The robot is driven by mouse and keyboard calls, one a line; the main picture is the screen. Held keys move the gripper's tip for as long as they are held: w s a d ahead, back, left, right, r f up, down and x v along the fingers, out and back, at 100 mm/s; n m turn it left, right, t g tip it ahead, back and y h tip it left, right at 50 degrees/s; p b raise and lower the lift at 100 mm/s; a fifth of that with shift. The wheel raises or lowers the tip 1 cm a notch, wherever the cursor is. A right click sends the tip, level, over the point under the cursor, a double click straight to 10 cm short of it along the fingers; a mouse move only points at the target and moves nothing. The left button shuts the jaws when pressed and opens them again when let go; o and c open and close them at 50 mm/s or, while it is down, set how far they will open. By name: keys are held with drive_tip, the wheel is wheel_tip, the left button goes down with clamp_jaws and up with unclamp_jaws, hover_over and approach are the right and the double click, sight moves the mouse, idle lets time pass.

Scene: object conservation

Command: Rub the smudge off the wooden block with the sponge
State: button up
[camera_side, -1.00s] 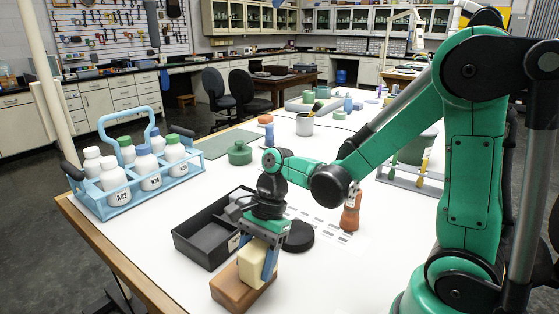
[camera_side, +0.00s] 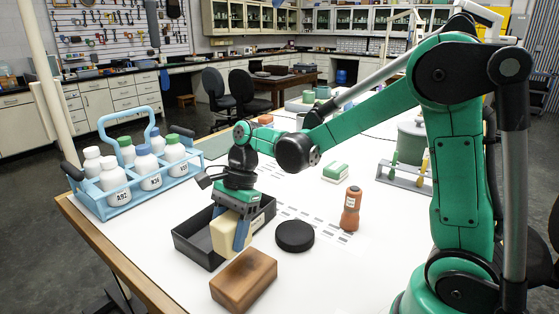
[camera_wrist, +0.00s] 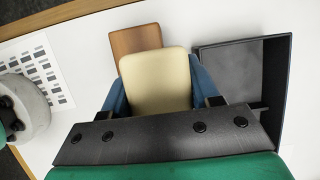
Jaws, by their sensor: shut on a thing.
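The wooden block (camera_side: 240,287) lies on the white table near the front, with a darker patch on its top. It also shows in the wrist view (camera_wrist: 136,40), partly hidden behind the sponge. The cream sponge (camera_side: 224,241) is upright between the blue fingers of my gripper (camera_side: 229,232), which is shut on it. The sponge is behind the block and in front of part of the black tray, apart from the block. In the wrist view the sponge (camera_wrist: 155,80) sits left of the tray. Its height above the table is hard to tell.
The open black tray (camera_side: 186,246) stands behind the block. A black disc (camera_side: 295,235) and an orange bottle (camera_side: 350,210) stand to the right. A blue carrier (camera_side: 128,199) with several white bottles is at left. The table right of the block is clear.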

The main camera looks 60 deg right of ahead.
drive_tip(key=shift+r, duration=2.55)
